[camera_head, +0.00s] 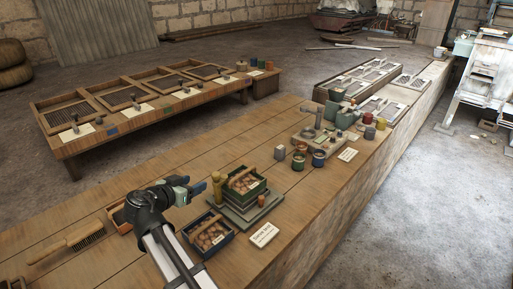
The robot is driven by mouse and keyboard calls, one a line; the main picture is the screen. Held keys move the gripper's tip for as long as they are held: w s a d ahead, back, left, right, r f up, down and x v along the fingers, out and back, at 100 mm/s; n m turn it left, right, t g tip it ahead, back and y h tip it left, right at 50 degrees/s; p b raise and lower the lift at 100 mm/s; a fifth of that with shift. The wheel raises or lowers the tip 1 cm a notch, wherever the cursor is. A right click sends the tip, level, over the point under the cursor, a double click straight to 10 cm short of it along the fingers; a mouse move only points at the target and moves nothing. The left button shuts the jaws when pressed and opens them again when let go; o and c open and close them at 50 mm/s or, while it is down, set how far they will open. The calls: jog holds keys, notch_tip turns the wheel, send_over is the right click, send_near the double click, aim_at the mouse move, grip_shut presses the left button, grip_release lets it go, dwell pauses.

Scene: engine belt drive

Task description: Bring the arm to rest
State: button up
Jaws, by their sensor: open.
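My gripper (189,187) is at the end of my dark and white arm, above the near part of the long wooden bench (120,225). Its dark green-grey fingers point right and are apart. I see nothing held between them. Just right of it stands a yellowish bottle-like object (217,187). A green-rimmed crate (246,179) of brown round items rests on grey slabs (250,212) further right. A blue crate (208,233) of similar items is in front of the gripper, to its lower right. Part of the bench behind my arm is hidden.
A wooden-backed brush (80,241) lies left of my arm. A white card (264,234) lies by the slabs. Small pots (318,158) and a green machine-like assembly (344,119) stand further along. The bench between brush and gripper holds a small tray (119,217).

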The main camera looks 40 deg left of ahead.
jog(key=shift+w, duration=0.1)
